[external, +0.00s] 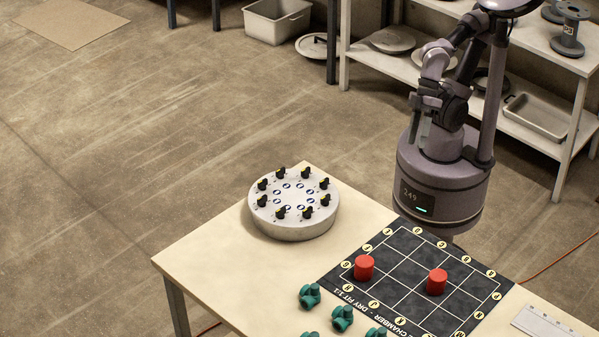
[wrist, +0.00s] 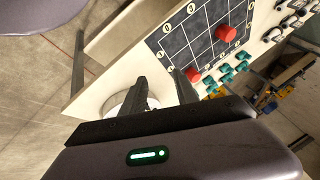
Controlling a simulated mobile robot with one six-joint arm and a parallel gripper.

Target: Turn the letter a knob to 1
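A round pale drum (external: 293,228) stands on the table in the external view. Several black knobs (external: 281,212) with yellowish marks form a ring on its top, around small blue-marked discs. The letters and numbers there are too small to read, so I cannot tell which knob is a or where it points. My gripper (external: 418,138) is held up beside my body, beyond the table and well apart from the drum. In the wrist view my gripper (wrist: 160,77) has its two dark fingers spread with nothing between them. The drum (wrist: 117,108) shows there partly, mostly hidden behind a finger.
A dark grid board (external: 407,255) with two red cylinders (external: 364,267) lies right of the drum. Several teal pipe fittings (external: 342,318) sit at the table's front. A white ruler-like plate (external: 545,325) lies at right. The table (external: 222,256) is bare left of the drum.

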